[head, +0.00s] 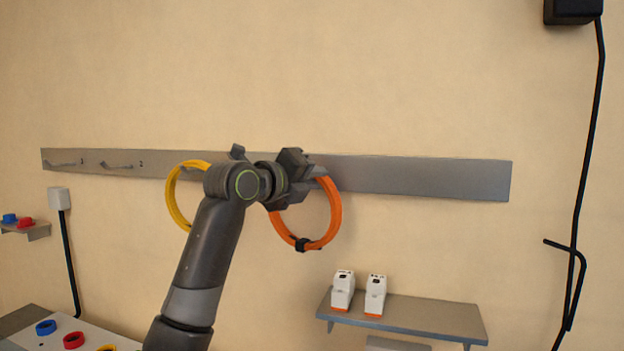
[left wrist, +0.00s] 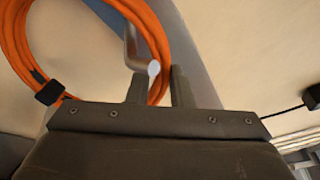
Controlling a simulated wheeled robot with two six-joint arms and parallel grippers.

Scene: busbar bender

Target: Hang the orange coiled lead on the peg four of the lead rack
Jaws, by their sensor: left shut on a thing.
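The orange coiled lead (head: 335,215) is a ring with a black tie at its bottom, in front of the wall below the lead rack (head: 430,176). My left gripper (head: 318,172) is shut on the top of the ring. In the left wrist view the orange lead (left wrist: 22,45) passes between the fingers of my left gripper (left wrist: 160,90). A grey peg with a pale tip (left wrist: 153,68) is close to the fingers and overlaps the ring's inner edge; I cannot tell whether the lead rests on it. In the head view my arm hides that peg and its number. My right gripper is out of view.
A yellow coiled lead (head: 173,205) hangs left of my gripper, partly behind my arm. Pegs one (head: 60,163) and two (head: 118,165) are bare. A small shelf (head: 430,315) with two white-orange devices is below right. A black cable (head: 590,150) hangs at far right.

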